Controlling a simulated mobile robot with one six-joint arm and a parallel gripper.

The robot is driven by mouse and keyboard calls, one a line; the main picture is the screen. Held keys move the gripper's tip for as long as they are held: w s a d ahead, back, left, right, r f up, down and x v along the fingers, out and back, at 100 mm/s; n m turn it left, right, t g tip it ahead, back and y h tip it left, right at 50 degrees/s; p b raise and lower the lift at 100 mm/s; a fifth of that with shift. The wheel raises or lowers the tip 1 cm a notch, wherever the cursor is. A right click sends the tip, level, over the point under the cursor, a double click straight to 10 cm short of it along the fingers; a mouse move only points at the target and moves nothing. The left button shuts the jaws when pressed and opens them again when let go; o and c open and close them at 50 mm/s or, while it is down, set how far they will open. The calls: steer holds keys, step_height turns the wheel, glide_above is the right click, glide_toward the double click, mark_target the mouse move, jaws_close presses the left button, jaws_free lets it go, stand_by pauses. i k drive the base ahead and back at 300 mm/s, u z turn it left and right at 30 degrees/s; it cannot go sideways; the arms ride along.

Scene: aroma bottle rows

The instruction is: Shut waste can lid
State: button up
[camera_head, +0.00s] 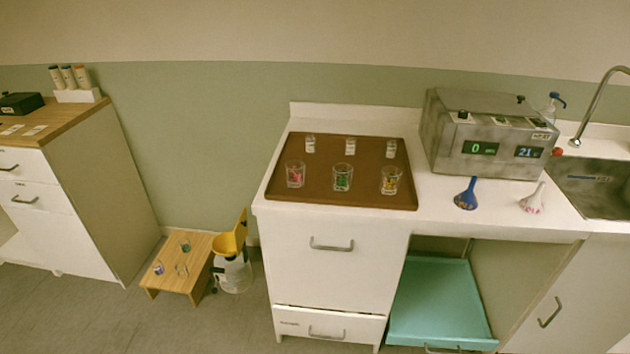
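The waste can (235,274) stands on the floor between the small wooden stool and the white counter. Its body is pale and it has a yellow top. The yellow lid (242,228) is tilted up at the back right of the can, so the can looks open. A yellow part (226,246) also shows at the can's mouth. The can's inside is too small to make out. My gripper is not in view.
A low wooden stool (192,250) with small glass items stands close at the can's left. The white counter's drawer front (330,268) is at its right. A teal pull-out tray (436,298) sits further right. Grey floor (125,325) in front is clear.

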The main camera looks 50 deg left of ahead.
mark_target(242, 231)
steer(key=u, duration=0.25)
steer(key=k, duration=0.1)
steer(key=u, duration=1.95)
steer(key=i, duration=1)
steer(key=u, duration=0.1)
steer(key=k, duration=0.6)
steer(key=u, duration=0.45)
steer(key=i, duration=1.1)
steer(key=u, duration=0.4)
steer(key=i, duration=0.75)
steer(key=z, duration=0.1)
